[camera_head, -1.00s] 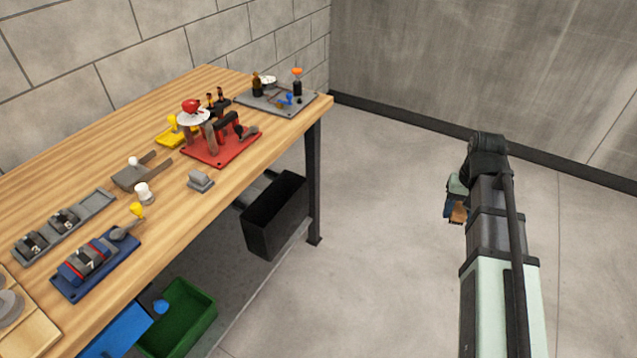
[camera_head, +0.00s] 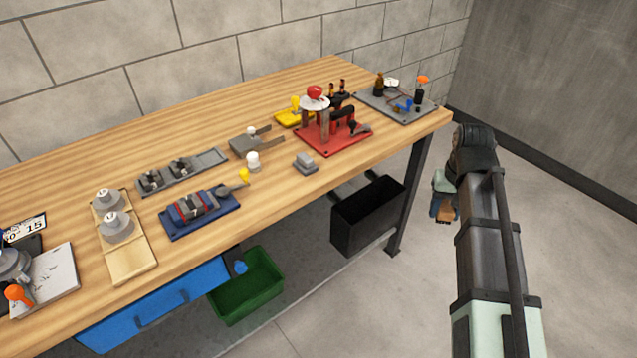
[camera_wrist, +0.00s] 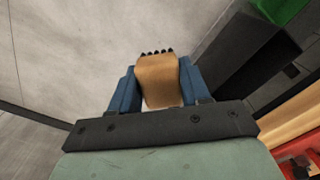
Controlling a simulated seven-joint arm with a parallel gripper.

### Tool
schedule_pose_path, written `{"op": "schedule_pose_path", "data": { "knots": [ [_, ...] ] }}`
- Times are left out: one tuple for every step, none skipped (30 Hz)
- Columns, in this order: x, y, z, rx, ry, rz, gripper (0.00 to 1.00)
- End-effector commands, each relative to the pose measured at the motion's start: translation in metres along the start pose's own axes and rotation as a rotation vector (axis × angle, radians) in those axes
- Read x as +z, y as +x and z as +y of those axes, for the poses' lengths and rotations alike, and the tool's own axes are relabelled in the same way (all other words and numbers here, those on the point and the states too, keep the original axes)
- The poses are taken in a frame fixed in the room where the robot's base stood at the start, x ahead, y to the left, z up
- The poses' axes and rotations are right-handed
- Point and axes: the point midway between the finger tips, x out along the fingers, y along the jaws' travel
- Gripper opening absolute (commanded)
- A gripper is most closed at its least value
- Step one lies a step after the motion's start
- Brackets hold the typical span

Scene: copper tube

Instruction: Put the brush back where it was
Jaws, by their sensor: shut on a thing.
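The brush is the tan block with dark bristles (camera_wrist: 158,80) in the wrist view, held between the two blue fingers of my gripper (camera_wrist: 153,90). Its bristle end points away from the wrist. In the head view the brush (camera_head: 445,215) shows as a small tan patch at my gripper (camera_head: 443,205), which is beside the right end of the workbench, over the floor. My gripper is shut on the brush. Much of the brush's grip is hidden by the fingers and arm in the head view.
The wooden workbench (camera_head: 90,165) carries a red fixture plate (camera_head: 335,138), a grey tray with bottles (camera_head: 400,108), a blue vise base (camera_head: 200,222), and a small grey block (camera_head: 305,164). A black bin (camera_head: 368,217) hangs below the bench edge. A green crate (camera_head: 248,290) sits beneath.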

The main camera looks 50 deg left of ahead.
Motion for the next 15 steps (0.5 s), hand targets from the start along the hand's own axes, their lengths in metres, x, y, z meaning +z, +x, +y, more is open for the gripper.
{"op": "schedule_pose_path", "data": {
  "knots": [
    [-0.005,-0.003,-0.017,0.000,-0.026,0.000,0.18],
    [-0.007,-0.004,-0.027,0.000,-0.040,0.000,0.18],
    [-0.009,-0.006,-0.039,0.000,-0.058,0.000,0.18],
    [-0.010,-0.008,-0.048,0.000,-0.072,0.001,0.18],
    [-0.012,-0.009,-0.058,0.000,-0.086,0.001,0.18],
    [-0.013,-0.011,-0.070,0.000,-0.104,0.001,0.18],
    [-0.015,-0.013,-0.080,0.000,-0.118,0.001,0.18],
    [-0.016,-0.014,-0.089,0.000,-0.132,0.001,0.18],
    [-0.017,-0.017,-0.102,0.000,-0.150,0.001,0.18],
    [-0.018,-0.018,-0.112,0.000,-0.164,0.001,0.18],
    [-0.018,-0.020,-0.121,0.000,-0.177,0.001,0.18],
    [-0.019,-0.022,-0.134,0.000,-0.196,0.001,0.18],
    [-0.019,-0.024,-0.144,0.000,-0.209,0.001,0.18],
    [-0.020,-0.026,-0.154,0.000,-0.224,0.001,0.18],
    [-0.020,-0.028,-0.167,0.000,-0.241,0.001,0.18]
  ]
}}
